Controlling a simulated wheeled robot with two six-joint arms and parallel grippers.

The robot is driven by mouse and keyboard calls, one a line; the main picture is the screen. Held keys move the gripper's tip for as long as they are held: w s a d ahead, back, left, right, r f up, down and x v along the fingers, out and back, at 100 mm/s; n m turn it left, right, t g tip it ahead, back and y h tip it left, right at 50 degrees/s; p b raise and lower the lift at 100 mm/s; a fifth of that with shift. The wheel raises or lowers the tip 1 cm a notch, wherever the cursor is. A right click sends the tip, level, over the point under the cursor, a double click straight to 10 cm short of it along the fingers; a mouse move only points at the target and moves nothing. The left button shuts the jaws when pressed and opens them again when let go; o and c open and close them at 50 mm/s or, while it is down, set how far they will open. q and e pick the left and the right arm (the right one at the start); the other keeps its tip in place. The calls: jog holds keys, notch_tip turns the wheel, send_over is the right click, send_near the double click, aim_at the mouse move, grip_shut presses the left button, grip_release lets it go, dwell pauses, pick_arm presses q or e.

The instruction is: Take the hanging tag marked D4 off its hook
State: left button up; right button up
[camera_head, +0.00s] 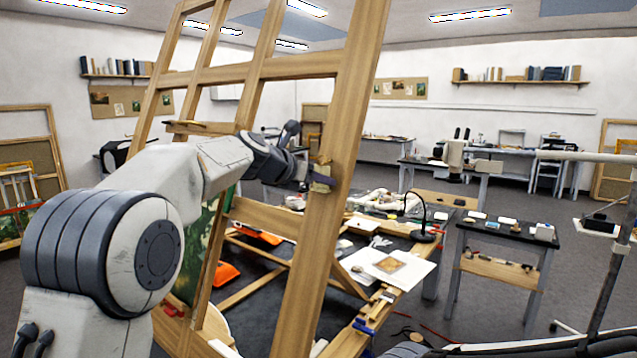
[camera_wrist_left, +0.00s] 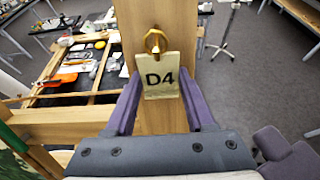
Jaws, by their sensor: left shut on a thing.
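The tag marked D4 (camera_wrist_left: 160,79) is a pale cream plate with black lettering. In the left wrist view it hangs upright from a brass hook (camera_wrist_left: 156,42) on a wooden upright, and its top still meets the hook. In the head view the tag (camera_head: 321,184) is small, against the wooden easel frame. My left gripper (camera_wrist_left: 160,96) has its purple fingers on either side of the tag, shut on it; it also shows in the head view (camera_head: 312,180). My right gripper is in neither view.
The tall wooden frame (camera_head: 345,120) rises close around my left arm.

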aim_at(320, 186)
pick_arm(q)
jog(key=shift+s+a+r+b, duration=0.15)
jog(key=shift+s+a+b, duration=0.5)
jog(key=shift+s, duration=0.3)
jog(key=shift+s+a+r+b, duration=0.1)
jog(key=shift+s+a+b, duration=0.4)
jog(key=shift+s+a, duration=0.3)
jog(key=shift+s+d, duration=0.1)
